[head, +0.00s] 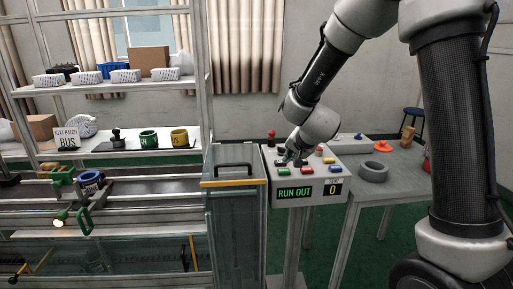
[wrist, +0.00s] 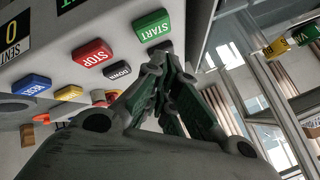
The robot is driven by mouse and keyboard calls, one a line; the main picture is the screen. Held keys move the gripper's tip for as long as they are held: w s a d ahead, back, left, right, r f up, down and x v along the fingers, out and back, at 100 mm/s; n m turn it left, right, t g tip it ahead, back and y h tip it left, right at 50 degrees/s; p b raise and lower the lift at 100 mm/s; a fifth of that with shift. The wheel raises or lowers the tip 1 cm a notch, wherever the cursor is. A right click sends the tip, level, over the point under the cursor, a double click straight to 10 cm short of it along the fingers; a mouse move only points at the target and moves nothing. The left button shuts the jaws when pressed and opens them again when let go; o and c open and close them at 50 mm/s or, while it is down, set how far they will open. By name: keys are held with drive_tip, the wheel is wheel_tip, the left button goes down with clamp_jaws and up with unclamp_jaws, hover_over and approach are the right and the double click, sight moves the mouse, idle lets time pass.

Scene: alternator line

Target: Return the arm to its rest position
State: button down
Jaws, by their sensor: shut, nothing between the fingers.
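My gripper (head: 290,160) is shut and empty, low over the left part of the button console (head: 298,195) in the head view. In the wrist view my gripper (wrist: 165,62) has its fingertips together beside the green START button (wrist: 152,25). I cannot tell whether they touch the panel. The red STOP button (wrist: 92,53) and the black DOWN button (wrist: 117,70) show nearby. The fingers hide part of the panel. My arm reaches from the upper right down to the console.
The console display (head: 294,192) reads RUN OUT, with a 0 beside it. A glass-sided guard (head: 233,230) stands left of the console, before a conveyor (head: 150,187) and shelves. A table (head: 400,183) with a grey ring (head: 373,172) stands to the right.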

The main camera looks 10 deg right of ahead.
drive_tip(key=s+d+r+n+g+y, duration=0.1)
drive_tip(key=s+d+r+n, duration=0.15)
drive_tip(key=s+r, duration=0.45)
drive_tip(key=s+d+r+n+g, duration=0.1)
drive_tip(key=s+d+r+n, duration=0.1)
drive_tip(key=s+d+r, duration=0.45)
drive_tip(key=s+d+n+g+h, duration=0.1)
drive_tip(key=s+d, duration=0.2)
drive_tip(key=s, duration=0.7)
drive_tip(key=s+d+n+g+h, duration=0.1)
drive_tip(key=s+d, duration=0.3)
drive_tip(key=s, duration=0.7)
drive_tip(key=shift+s+n+g+h, duration=0.2)
drive_tip(key=shift+n+g+h, duration=0.1)
drive_tip(key=shift+n, duration=0.05)
